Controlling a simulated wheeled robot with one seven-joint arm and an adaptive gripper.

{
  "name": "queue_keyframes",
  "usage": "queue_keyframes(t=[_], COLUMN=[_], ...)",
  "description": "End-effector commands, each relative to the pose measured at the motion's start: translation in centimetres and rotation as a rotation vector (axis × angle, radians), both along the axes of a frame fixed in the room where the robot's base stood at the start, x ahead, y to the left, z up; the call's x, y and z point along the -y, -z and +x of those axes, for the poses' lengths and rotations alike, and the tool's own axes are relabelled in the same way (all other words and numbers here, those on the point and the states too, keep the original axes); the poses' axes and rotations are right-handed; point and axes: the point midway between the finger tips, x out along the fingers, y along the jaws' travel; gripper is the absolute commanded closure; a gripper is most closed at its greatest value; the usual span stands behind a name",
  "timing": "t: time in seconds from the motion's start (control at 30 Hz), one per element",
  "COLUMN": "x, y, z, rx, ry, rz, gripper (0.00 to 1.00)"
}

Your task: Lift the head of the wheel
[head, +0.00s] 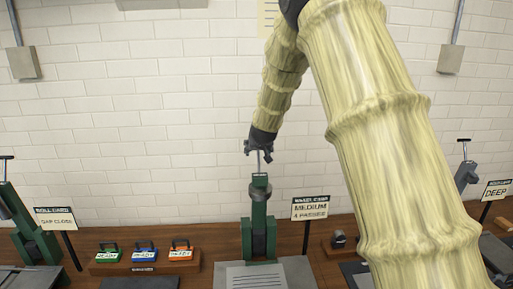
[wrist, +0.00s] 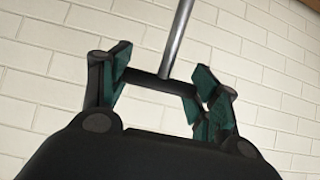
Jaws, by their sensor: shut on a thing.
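The green machine (head: 259,222) with a dark head stands upright in the middle of the bench in the head view; I take it for the wheel. A thin metal rod (head: 259,162) rises from its top into my gripper (head: 259,147). In the wrist view the rod (wrist: 176,40) meets a dark crossbar (wrist: 157,84) that lies between the two green-padded fingers of my gripper (wrist: 158,88). My gripper is shut on this handle's crossbar. The fingers partly hide the handle's top in the head view.
A "MEDIUM 4 PASSES" card (head: 311,208) stands right of the machine. Green (head: 108,253), blue (head: 145,252) and orange (head: 181,251) cases sit on a wooden stand at left. Another green machine (head: 29,230) is far left. My arm covers much of the right side.

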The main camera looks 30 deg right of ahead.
Motion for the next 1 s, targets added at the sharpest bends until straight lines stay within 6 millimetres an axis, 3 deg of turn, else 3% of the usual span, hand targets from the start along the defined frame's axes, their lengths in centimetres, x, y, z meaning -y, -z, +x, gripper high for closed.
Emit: queue_keyframes(t=[0.17,0.2,0.3,0.73,1.0], x=[0.0,0.0,-0.2,-0.5,-1.4], y=[0.0,0.0,0.0,-0.4,-2.5], z=[0.2,0.2,0.3,0.0,-2.5], rx=[0.003,0.003,0.003,0.004,0.004], ry=[0.001,0.001,-0.001,-0.003,-0.003], rz=[-0.003,-0.003,-0.003,-0.002,-0.002], gripper=[0.81,0.31,0.16,0.16,0.16])
